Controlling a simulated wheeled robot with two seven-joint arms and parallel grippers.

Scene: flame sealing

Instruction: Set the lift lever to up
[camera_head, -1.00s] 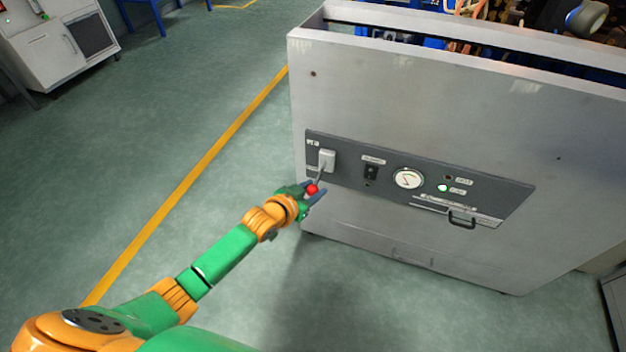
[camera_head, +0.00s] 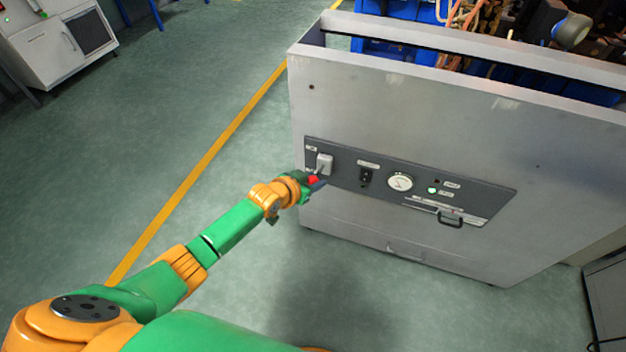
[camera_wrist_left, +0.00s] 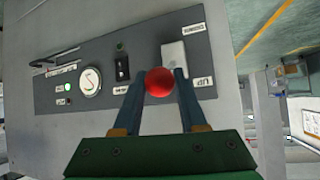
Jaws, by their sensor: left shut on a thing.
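The lift lever has a red ball knob (camera_head: 313,180) and a pale base (camera_head: 325,162) at the left end of the dark control panel. My left gripper (camera_head: 314,184) is at the knob, its fingers shut on it. In the left wrist view the red knob (camera_wrist_left: 159,82) sits between the two dark fingers of the left gripper (camera_wrist_left: 160,88). The lever's base (camera_wrist_left: 173,54) shows just behind it, while the shaft is mostly hidden by the knob. My right gripper is not in view.
The panel (camera_head: 476,196) also carries a black switch (camera_head: 366,176), a round gauge (camera_head: 400,182), a lit green lamp (camera_head: 432,190) and a handle (camera_head: 450,220). It is on a grey machine housing (camera_head: 430,120). Open floor (camera_head: 130,150) lies to the left.

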